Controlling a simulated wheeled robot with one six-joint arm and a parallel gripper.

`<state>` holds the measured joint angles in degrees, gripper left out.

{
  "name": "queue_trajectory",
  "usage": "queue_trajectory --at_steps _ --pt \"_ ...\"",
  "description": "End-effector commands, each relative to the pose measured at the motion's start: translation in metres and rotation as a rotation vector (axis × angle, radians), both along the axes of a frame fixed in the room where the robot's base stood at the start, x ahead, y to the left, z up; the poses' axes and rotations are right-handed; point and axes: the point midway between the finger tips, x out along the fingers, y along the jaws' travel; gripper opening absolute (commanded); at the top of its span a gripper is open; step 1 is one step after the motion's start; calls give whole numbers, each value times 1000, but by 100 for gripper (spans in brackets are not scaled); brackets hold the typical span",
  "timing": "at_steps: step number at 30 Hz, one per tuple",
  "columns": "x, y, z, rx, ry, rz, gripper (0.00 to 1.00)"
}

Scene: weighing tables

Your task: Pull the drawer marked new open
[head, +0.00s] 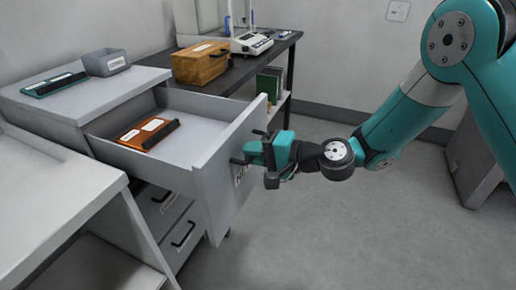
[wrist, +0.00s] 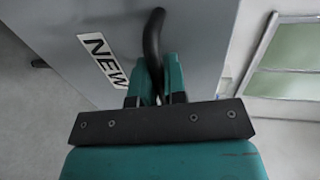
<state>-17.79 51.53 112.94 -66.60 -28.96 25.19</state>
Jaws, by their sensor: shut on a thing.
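The top drawer (head: 221,162) of the grey cabinet is pulled well out, and its inside shows in the head view. An orange and black object with a white label (head: 147,133) lies in it. In the wrist view the drawer front (wrist: 90,20) carries a white label reading NEW (wrist: 103,59). My gripper (head: 262,152) is at the drawer front. In the wrist view my gripper (wrist: 158,88) is shut on the black bar handle (wrist: 153,40), with a teal finger on either side of it. The handle is mostly hidden by my gripper in the head view.
Two lower drawers (head: 180,235) are shut. A teal and black object (head: 53,84) and a grey bin (head: 105,62) stand on the cabinet top. A dark table behind holds a wooden box (head: 201,62) and a balance (head: 251,43). A white table (head: 50,190) is at the left. Floor (head: 330,230) to the right is clear.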

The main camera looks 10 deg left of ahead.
Motion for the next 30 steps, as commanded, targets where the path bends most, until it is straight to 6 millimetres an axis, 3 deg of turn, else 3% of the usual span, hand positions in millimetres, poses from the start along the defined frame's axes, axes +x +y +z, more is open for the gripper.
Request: queue_trajectory --at_steps 14,15,17,30 --pt "-7 3 -1 -1 6 21 0" --pt "-7 3 -1 -1 6 21 22" --pt "-7 3 -1 -2 5 20 35" --pt "-4 0 0 -1 2 11 37"
